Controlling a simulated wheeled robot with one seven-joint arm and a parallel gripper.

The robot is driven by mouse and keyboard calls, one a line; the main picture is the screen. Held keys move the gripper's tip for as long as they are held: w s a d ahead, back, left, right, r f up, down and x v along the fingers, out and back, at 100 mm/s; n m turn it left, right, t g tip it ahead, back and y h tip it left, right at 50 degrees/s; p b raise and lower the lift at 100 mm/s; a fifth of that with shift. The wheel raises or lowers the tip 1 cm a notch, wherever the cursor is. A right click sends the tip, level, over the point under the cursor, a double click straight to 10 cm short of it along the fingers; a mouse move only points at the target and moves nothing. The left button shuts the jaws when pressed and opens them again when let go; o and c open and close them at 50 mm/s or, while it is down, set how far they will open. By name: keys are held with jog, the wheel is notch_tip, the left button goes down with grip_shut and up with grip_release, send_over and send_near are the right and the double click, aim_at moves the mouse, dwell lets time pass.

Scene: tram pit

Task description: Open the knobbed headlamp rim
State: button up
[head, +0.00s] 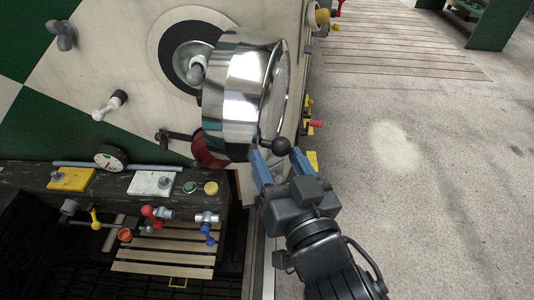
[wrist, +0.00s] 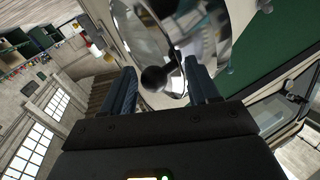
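The headlamp rim (head: 232,95) is a wide shiny chrome ring standing out from the cream panel, its glassy face turned right. It also shows at the top of the wrist view (wrist: 225,25). Its dark round knob (head: 274,145) sits at the lower edge of the face, and shows in the wrist view (wrist: 154,78). My gripper (head: 276,154) is open, with one blue finger on each side of the knob. In the wrist view the fingers (wrist: 160,72) stand apart with visible space beside the knob. I cannot tell whether the rim is ajar.
A dark ledge (head: 75,205) with switches, a gauge (head: 111,158) and coloured valve handles runs below left. A red round part (head: 210,150) sits just under the rim. Small levers (head: 109,105) stick out of the panel. The concrete floor (head: 430,160) at right is clear.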

jog(key=shift+s+d+r+p, duration=0.15)
jog(key=shift+s+d+p, duration=0.7)
jog(key=shift+s+d, duration=1.25)
jog(key=b+v, duration=0.1)
jog(key=v, duration=0.6)
jog(key=shift+s+b, duration=0.35)
jog(key=shift+d, duration=0.15)
jog(key=s+d+f+g+h, duration=0.1)
jog(key=s+d, duration=0.4)
jog(key=s, duration=0.5)
jog(key=s+d+f+g+h, duration=0.1)
jog(key=s+d+f+h, duration=0.2)
jog(key=s+d, duration=0.3)
jog(key=s+f, duration=0.1)
jog(key=s, duration=0.3)
jog(key=shift+s+d+f, duration=0.15)
jog(key=shift+d+f, duration=0.05)
jog(key=shift+f, duration=0.05)
